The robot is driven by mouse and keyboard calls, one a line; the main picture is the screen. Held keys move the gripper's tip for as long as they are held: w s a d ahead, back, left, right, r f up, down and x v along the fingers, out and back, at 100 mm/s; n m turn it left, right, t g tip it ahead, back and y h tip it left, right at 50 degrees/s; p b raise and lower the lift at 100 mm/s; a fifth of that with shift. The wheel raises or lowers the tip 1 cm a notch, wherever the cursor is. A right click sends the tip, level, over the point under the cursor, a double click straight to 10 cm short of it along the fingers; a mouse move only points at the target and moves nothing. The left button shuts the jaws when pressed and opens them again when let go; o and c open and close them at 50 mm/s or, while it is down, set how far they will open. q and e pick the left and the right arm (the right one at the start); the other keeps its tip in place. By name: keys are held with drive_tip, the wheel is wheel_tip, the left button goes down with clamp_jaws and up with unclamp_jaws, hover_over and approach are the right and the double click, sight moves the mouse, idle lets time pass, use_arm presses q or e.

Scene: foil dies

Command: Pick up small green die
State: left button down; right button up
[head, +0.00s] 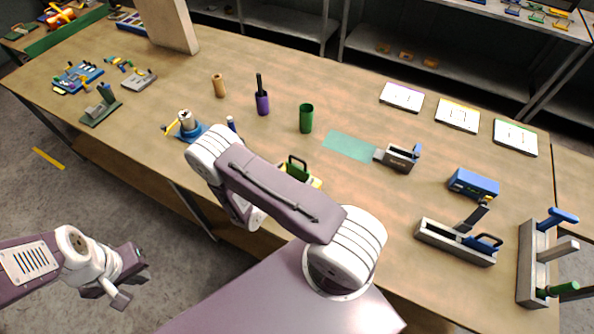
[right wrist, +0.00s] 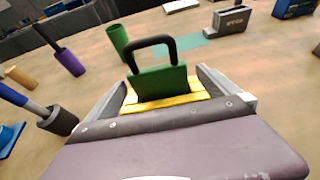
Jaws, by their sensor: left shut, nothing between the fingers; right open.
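The small green die (head: 297,169), a green block with a dark loop handle, is partly hidden by my right arm in the head view. In the right wrist view, the green die (right wrist: 160,82) stands upright on a yellow base (right wrist: 168,103), handle up. My right gripper (right wrist: 164,78) is open, with one finger to each side of the die and base. I cannot tell whether either finger touches them. My right arm hides this gripper in the head view. My left gripper (head: 121,294) is shut and empty, off the table at the lower left.
A green cup (head: 306,119), a purple holder (head: 262,103) and a tan cylinder (head: 219,86) stand behind the die. A blue-based tool stand (head: 188,127) is to the left. A teal mat (head: 349,146) lies bare. Grey fixtures (head: 455,243) occupy the right side.

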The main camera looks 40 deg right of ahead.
drive_tip(key=shift+x, duration=0.85)
drive_tip(key=shift+w+d, duration=0.15)
drive_tip(key=shift+d, duration=0.1)
drive_tip(key=p+x, duration=0.2)
drive_tip(key=x, duration=0.2)
drive_tip(key=shift+a, duration=0.1)
drive_tip(key=shift+w+d+f, duration=0.2)
drive_tip(key=shift+d+f, duration=0.1)
drive_tip(key=shift+a, duration=0.1)
drive_tip(key=c, duration=1.7)
drive_tip(key=shift+r, duration=0.1)
drive_tip(key=shift+c, duration=0.2)
